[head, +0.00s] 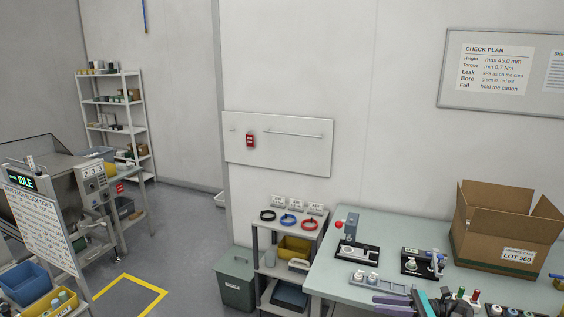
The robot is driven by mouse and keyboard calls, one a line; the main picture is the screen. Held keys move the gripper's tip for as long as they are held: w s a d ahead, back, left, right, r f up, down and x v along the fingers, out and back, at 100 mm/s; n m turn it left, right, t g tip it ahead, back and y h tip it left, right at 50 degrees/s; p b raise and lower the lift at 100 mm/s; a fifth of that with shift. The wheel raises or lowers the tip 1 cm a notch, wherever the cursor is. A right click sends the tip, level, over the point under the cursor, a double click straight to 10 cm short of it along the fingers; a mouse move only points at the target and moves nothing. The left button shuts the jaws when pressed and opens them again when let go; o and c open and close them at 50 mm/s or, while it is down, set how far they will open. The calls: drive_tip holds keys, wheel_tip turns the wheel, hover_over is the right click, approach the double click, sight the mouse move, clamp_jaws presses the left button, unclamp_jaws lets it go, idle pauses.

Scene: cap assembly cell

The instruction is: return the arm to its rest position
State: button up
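My gripper (388,303) shows at the bottom edge of the head view, low over the front of the green-grey workbench (338,288). Two purple fingers point left and look a little apart, with nothing visible between them. Dark and teal parts of my arm (426,302) show just to their right; the rest of the arm is cut off by the frame. The fingers lie just in front of a grey tray with white caps (378,286). I cannot tell whether they touch the bench.
A shelf cart (262,240) and green bin (235,277) stand left.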

drive_tip(key=s+a+f+n+g+h+b, duration=0.1)
drive_tip(key=s+a+f+g+b, duration=0.1)
drive_tip(key=s+a+f, duration=0.45)
drive_tip(key=s+a+f+n+g+h+b, duration=0.1)
drive_tip(key=s+a+f+g+h, duration=0.2)
drive_tip(key=a+f, duration=0.7)
drive_tip(key=s+a+f+n+g+b, duration=0.1)
drive_tip(key=s+a+f+g+b, duration=0.1)
drive_tip(key=s+a+f, duration=0.5)
drive_tip(key=s+a+f+n+g+h+b, duration=0.15)
drive_tip(key=s+f+n+h, duration=0.25)
drive_tip(key=s+f, duration=0.5)
drive_tip(key=s+a+f+n+g+h+b, duration=0.1)
drive_tip(key=s+f+n+g+h, duration=0.25)
drive_tip(key=s+f, duration=0.55)
drive_tip(key=s+d+f+n+t+h, duration=0.3)
drive_tip(key=d+n+h, duration=0.3)
drive_tip(key=d+n, duration=0.4)
drive_tip(key=shift+d+n, duration=0.3)
drive_tip(key=shift+n, duration=0.15)
drive_tip(key=shift+s+r+h, duration=0.1)
drive_tip(key=shift+h, duration=0.15)
